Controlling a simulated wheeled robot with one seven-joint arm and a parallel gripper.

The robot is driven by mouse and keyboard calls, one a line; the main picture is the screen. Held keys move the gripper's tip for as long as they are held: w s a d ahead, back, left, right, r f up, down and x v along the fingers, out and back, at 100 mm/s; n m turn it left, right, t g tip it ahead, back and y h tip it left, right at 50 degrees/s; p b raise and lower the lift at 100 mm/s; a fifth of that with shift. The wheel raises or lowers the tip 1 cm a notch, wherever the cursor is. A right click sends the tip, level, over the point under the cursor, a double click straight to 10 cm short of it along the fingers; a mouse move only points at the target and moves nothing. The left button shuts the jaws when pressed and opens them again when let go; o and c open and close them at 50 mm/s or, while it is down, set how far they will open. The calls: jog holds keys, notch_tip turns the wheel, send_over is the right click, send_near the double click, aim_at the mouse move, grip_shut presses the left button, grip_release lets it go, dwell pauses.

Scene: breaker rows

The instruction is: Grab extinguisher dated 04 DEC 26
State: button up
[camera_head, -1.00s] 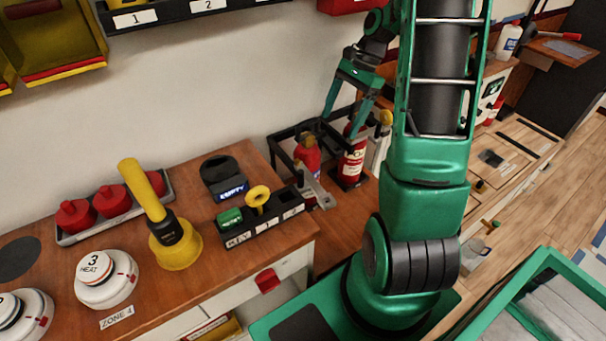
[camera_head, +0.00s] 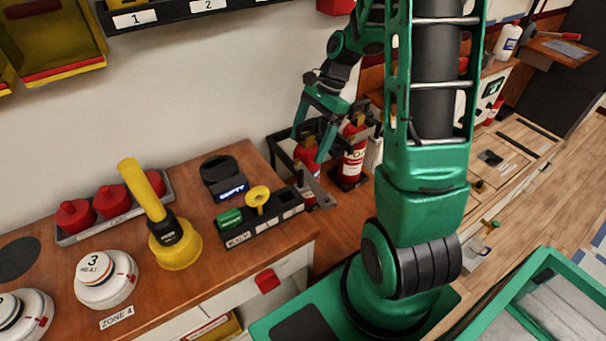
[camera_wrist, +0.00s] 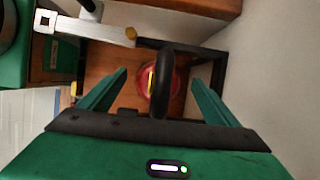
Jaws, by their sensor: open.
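Two red extinguishers stand in black frames beyond the wooden counter. The left extinguisher (camera_head: 304,160) is partly hidden by my gripper (camera_head: 309,148). The right extinguisher (camera_head: 351,164) has a white label and a black top. No date is readable on either. My gripper is open, pointing down at the left extinguisher. In the wrist view, my gripper (camera_wrist: 158,77) has its fingers on both sides of a red extinguisher (camera_wrist: 172,88) with a black handle (camera_wrist: 162,80), seen from above. I see gaps between the fingers and the handle.
A black frame (camera_head: 279,150) surrounds the left extinguisher, and a grey metal bar (camera_head: 318,190) sits at its front. The wooden counter (camera_head: 215,270) holds a black key tray (camera_head: 262,225), a yellow-handled tool (camera_head: 172,245) and red knobs. The wall is close behind.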

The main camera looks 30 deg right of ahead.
jog(key=shift+a+f, duration=0.2)
jog(key=shift+f, duration=0.4)
grip_shut()
jog(key=shift+r, duration=0.1)
